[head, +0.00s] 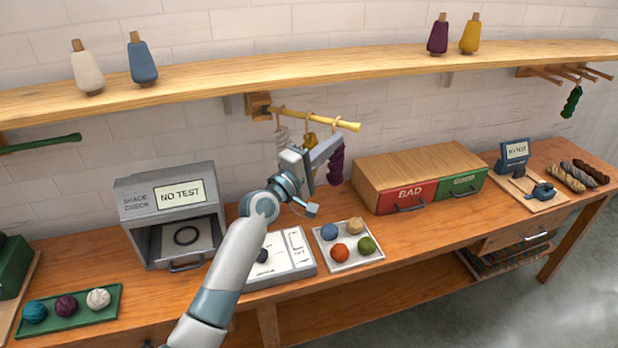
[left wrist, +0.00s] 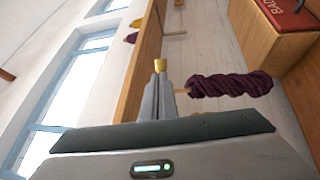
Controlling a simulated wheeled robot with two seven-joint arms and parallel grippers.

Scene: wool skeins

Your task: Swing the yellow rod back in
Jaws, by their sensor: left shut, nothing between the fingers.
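The yellow rod (head: 336,121) sticks out from a wooden wall block (head: 258,106) under the shelf and points to the right. White, mustard (head: 311,141) and purple (head: 336,166) skeins hang from it on loops. My left gripper (head: 336,139) is shut and empty, just below the rod's outer part and in front of the skeins. In the left wrist view the rod's yellow tip (left wrist: 160,65) shows just beyond the closed fingers (left wrist: 160,88), with the purple skein (left wrist: 230,85) to their right. I cannot tell whether fingers and rod touch. My right gripper is not in view.
The long shelf (head: 250,67) with yarn cones runs above the rod. Below are the shade check box (head: 170,215), a tray of wool balls (head: 348,258) and the BAD/GOOD drawer box (head: 420,175). A green rod (head: 40,143) sticks out at left.

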